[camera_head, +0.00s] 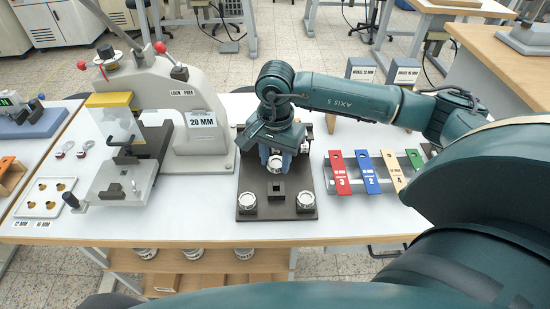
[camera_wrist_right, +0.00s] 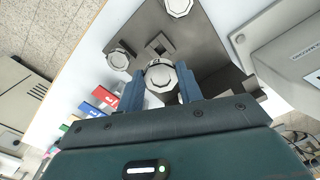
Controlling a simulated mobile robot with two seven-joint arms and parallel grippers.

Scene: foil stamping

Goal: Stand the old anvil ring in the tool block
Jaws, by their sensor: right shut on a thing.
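My right gripper (camera_head: 275,162) points down over the far half of the dark tool block (camera_head: 262,184) on the white bench. It is shut on a round, silver-white anvil ring (camera_wrist_right: 160,76), held between its two blue fingers. The ring also shows below the gripper in the head view (camera_head: 275,166). Whether its underside touches the block is hidden. Two similar rings stand at the block's near corners, one left (camera_head: 247,202) and one right (camera_head: 306,201). A small dark square socket (camera_head: 276,188) lies between them. My left gripper is not in view.
A grey press (camera_head: 190,100) marked 20 MM stands left of the block. A rack of red, blue and yellow tagged pieces (camera_head: 368,170) stands to the right. A white tray (camera_head: 45,197) lies at far left. The bench front is clear.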

